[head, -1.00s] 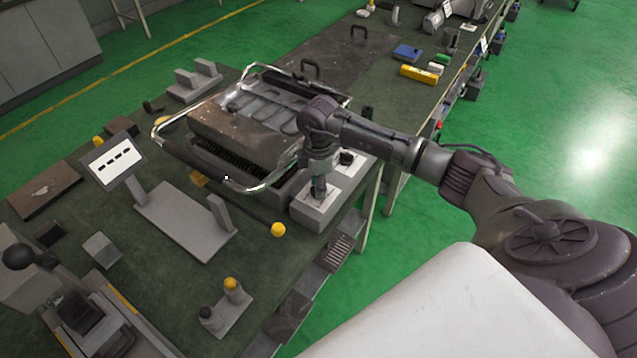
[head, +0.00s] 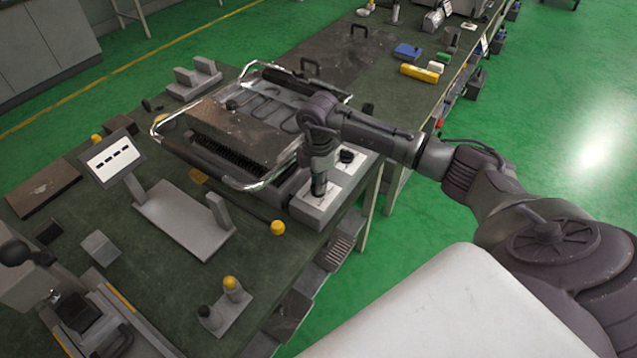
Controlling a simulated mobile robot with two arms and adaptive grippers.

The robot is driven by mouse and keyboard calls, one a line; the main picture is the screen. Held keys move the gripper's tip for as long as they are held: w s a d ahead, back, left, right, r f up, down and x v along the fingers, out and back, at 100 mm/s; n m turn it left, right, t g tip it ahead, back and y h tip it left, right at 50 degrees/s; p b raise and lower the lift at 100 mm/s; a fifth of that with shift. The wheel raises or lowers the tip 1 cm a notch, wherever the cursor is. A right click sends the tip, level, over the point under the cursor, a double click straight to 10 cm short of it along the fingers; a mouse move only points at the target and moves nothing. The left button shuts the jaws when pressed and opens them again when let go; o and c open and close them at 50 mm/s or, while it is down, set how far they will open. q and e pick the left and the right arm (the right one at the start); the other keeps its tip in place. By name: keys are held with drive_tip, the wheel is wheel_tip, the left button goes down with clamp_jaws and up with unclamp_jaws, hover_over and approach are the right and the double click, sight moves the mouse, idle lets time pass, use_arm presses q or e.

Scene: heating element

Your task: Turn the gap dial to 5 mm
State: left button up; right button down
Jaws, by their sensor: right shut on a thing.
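The grill-like heating device (head: 225,128) stands on the dark workbench, with chrome bar handles around it and a heating coil showing at its back. Its grey control box (head: 312,207) is at the front right, with light dial plates on top. A black dial (head: 346,156) shows on the rear plate. My right gripper (head: 319,188) points down over the front plate and is shut on the dial there, which the fingers mostly hide. I cannot read the scale or the dial's setting. My left gripper is not in view.
A small display on a stand (head: 112,158) and a grey bracket (head: 185,220) stand left of the device. A yellow-tipped rod (head: 277,227) lies near the bench's front edge. A yellow block (head: 419,71) lies farther back. Green floor is open at right.

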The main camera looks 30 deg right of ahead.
drive_tip(key=n+b, duration=0.2)
drive_tip(key=n, duration=0.3)
drive_tip(key=shift+f, duration=0.1)
drive_tip(key=n+b, duration=0.2)
drive_tip(key=n, duration=0.3)
drive_tip(key=n+b, duration=0.2)
drive_tip(key=n, duration=0.2)
drive_tip(key=shift+n+b, duration=0.3)
drive_tip(key=n+b, duration=0.2)
drive_tip(key=n, duration=0.2)
drive_tip(key=n+b, duration=0.2)
drive_tip(key=n, duration=0.3)
drive_tip(key=shift+w, duration=0.1)
drive_tip(key=n+b, duration=0.2)
drive_tip(key=n, duration=0.3)
drive_tip(key=n+b, duration=0.2)
drive_tip(key=n, duration=0.3)
drive_tip(key=shift+n, duration=0.4)
drive_tip(key=n+b, duration=0.1)
drive_tip(key=n, duration=0.3)
